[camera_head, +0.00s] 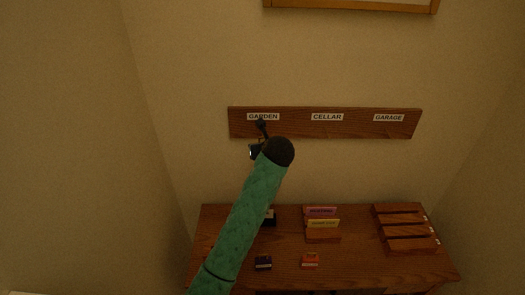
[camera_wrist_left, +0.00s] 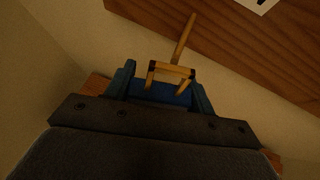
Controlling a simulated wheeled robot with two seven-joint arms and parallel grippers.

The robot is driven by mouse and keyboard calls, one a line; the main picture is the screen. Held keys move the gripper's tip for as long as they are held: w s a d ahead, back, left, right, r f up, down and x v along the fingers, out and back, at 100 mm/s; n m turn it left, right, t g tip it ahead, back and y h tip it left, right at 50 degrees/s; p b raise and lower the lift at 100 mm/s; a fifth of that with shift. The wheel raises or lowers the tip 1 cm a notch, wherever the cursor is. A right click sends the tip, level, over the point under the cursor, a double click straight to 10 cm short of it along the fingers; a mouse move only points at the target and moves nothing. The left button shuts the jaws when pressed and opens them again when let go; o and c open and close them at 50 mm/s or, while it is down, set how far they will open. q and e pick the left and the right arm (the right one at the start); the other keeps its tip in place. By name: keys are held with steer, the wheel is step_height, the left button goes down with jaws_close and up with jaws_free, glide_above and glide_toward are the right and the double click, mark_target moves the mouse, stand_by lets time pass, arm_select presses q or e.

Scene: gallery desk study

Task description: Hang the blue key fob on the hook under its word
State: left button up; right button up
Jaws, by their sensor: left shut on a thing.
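The wooden board (camera_head: 275,130) on the wall bears the words GARDEN (camera_head: 263,117), CELLAR (camera_head: 327,117) and GARAGE (camera_head: 388,118). My left gripper (camera_wrist_left: 161,92) is shut on the blue key fob (camera_wrist_left: 162,94), just in front of the board, below GARDEN. In the left wrist view the fob's brass loop (camera_wrist_left: 172,68) stands up from the fingers. A brass hook (camera_wrist_left: 186,38) reaches from the board down to the loop; I cannot tell whether the loop is around it. In the head view my gripper (camera_head: 257,150) mostly hides the fob. My right gripper is not in view.
The desk (camera_head: 285,245) below holds a dark tag (camera_head: 263,263), a red tag (camera_head: 310,261), a card holder (camera_head: 322,235) with coloured cards, and a wooden rack (camera_head: 408,245) at the right. A picture frame (camera_head: 350,7) hangs above. The wall between board and desk is clear.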

arm_select(q)
steer(key=w, duration=0.4)
steer(key=shift+w+f, duration=0.1)
steer(key=shift+f, duration=0.15)
stand_by(0.3)
steer(key=shift+a, duration=0.1)
steer(key=shift+w, duration=0.1)
stand_by(0.5)
steer(key=o, duration=0.9)
steer(key=shift+r, duration=0.1)
steer(key=shift+o, duration=0.8)
steer(key=shift+a+r, duration=0.1)
steer(key=shift+a, duration=0.05)
